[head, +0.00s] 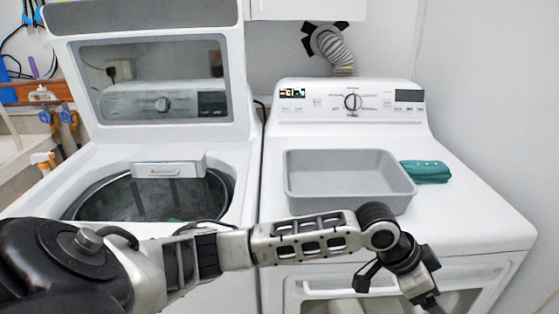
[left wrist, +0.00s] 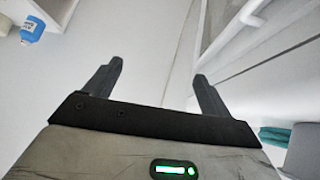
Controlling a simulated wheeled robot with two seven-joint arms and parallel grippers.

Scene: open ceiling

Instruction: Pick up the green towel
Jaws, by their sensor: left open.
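The green towel (head: 427,171) is a folded teal-green bundle on top of the right-hand machine, just right of a grey bin. A teal patch at the lower right edge of the left wrist view (left wrist: 275,136) looks like the same towel, partly cut off. My left arm reaches across the head view from the left, its end in front of the right-hand machine, lower than the towel. My left gripper (left wrist: 156,82) is open, with nothing between its fingers. My right gripper is not in view.
The grey bin (head: 345,206) is on the right-hand machine (head: 468,226) and looks empty. The left-hand washer (head: 110,160) has its lid raised. A wall stands right of the towel. A blue bottle (left wrist: 33,28) shows in the left wrist view.

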